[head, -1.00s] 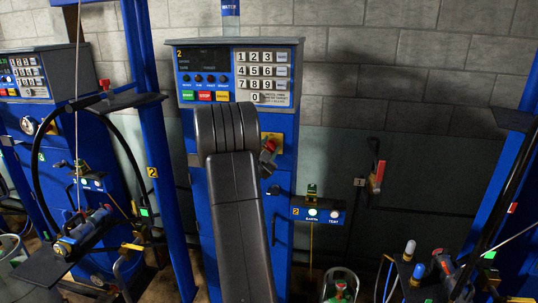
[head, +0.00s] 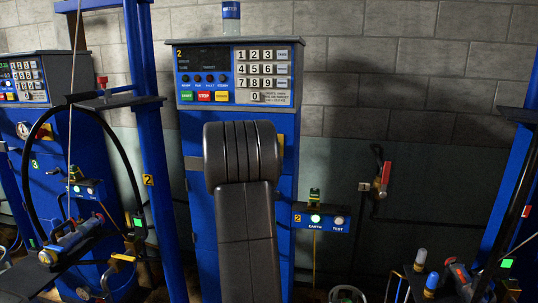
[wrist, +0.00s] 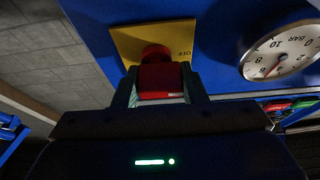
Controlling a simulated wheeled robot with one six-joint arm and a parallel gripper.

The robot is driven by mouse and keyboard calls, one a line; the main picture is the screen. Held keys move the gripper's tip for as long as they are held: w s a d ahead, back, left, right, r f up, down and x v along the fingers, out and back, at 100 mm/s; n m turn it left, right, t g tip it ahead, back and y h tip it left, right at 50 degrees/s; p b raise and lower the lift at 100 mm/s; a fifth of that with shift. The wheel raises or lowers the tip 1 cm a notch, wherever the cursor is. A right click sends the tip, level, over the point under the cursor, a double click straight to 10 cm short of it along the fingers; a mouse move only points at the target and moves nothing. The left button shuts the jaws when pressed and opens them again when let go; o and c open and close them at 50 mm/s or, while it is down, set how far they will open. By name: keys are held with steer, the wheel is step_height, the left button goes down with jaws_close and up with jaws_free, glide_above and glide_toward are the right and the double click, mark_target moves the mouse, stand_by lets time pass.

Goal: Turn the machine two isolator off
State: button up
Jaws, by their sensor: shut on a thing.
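In the wrist view a red isolator handle (wrist: 160,80) stands out from a yellow plate (wrist: 128,41) on a blue panel. The plate has upside-down "OFF" lettering at the handle's right. My gripper (wrist: 159,88) is shut on the red handle, with one finger on each side of it. In the head view machine two (head: 186,125) is the blue cabinet with a "2" on its display panel. My own dark arm covers the handle and my gripper there. Only a yellow edge of the plate (head: 281,149) shows beside the arm.
A pressure gauge (wrist: 281,52) sits right of the plate in the wrist view. In the head view, a keypad (head: 262,76) is above my arm and an earth/test box (head: 322,218) to its right. A blue post (head: 147,140) stands left, and a red-handled wall valve (head: 383,178) is further right.

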stand_by(0.4)
steer(key=o, duration=1)
steer(key=shift+s+f, duration=0.1)
steer(key=shift+s, duration=0.05)
steer(key=b+v, duration=0.3)
steer(key=v, duration=1)
steer(key=shift+s, duration=0.3)
steer(key=p+x, duration=0.3)
steer(key=x, duration=1.1)
steer(key=shift+f, duration=0.1)
steer(key=shift+s+a, duration=0.1)
